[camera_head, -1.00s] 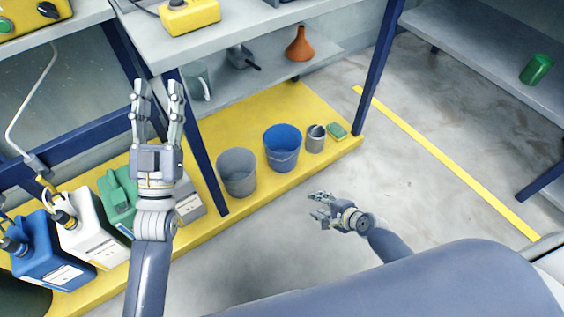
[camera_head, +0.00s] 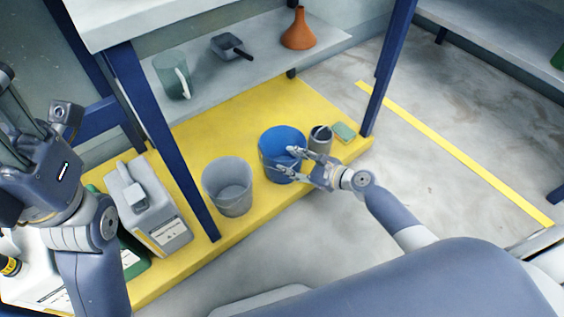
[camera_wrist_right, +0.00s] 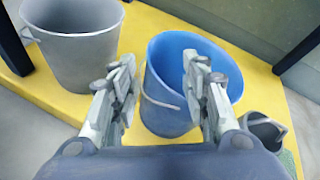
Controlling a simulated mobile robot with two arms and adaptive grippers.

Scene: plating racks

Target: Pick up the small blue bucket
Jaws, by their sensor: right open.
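The small blue bucket (camera_head: 281,141) stands upright on the yellow lower shelf, between a grey bucket and a small metal can. My right gripper (camera_head: 287,161) is open at the bucket's front side, its fingers overlapping the bucket in the head view. In the right wrist view the blue bucket (camera_wrist_right: 172,78) lies ahead, with the open fingers of the right gripper (camera_wrist_right: 160,85) on either side of its near part. I cannot tell whether they touch it. My left gripper (camera_head: 35,130) is at the left edge, partly cut off, and its jaw state is unclear.
The grey bucket (camera_head: 229,184) stands left of the blue one, also in the wrist view (camera_wrist_right: 78,50). The metal can (camera_head: 320,140) and a green sponge (camera_head: 344,131) are close on the right. A blue post (camera_head: 160,140) rises at the left. The floor (camera_head: 460,130) is clear.

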